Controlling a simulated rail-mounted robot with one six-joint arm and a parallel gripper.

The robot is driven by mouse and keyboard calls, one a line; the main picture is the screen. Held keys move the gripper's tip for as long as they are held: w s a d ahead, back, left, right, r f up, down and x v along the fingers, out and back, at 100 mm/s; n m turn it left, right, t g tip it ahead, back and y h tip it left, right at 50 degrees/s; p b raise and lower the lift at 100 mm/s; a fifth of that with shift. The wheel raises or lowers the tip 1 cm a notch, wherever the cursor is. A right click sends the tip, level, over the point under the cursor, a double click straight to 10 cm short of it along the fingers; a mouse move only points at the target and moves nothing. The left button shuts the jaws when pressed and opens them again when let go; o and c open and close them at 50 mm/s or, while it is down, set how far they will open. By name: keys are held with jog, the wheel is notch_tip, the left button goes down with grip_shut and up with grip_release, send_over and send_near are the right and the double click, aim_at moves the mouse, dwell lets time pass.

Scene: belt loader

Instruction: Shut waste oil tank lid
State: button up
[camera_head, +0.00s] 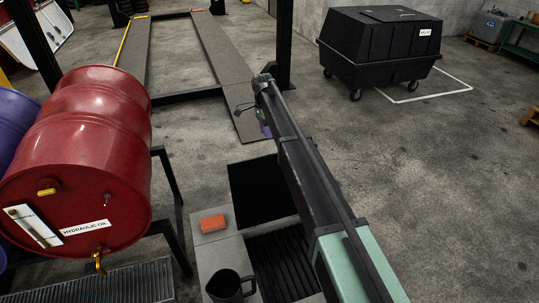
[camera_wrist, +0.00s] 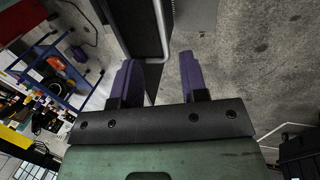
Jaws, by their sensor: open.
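My gripper (camera_wrist: 160,72) is open, its two purple fingers apart with nothing held between them. In the wrist view a dark panel with a bent grey bar (camera_wrist: 163,30) along its edge lies beyond the fingers; it may be the tank lid, but I cannot be sure. In the head view a dark flat panel (camera_head: 255,188), which looks like the raised lid, stands behind a black ribbed grate (camera_head: 278,262) in a grey-topped unit. My arm covers its right side. Only a bit of purple finger shows beyond the panel, beside my arm.
An orange block (camera_head: 213,223) and a dark jug (camera_head: 230,288) sit on the grey top (camera_head: 208,252). A red hydraulic oil drum (camera_head: 85,150) lies on a rack at left. A black wheeled bin (camera_head: 372,50) stands at the back right. The floor to the right is clear.

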jog(key=b+x, duration=0.7)
jog(key=x, duration=0.2)
jog(key=shift+w+f, duration=0.1)
grip_shut()
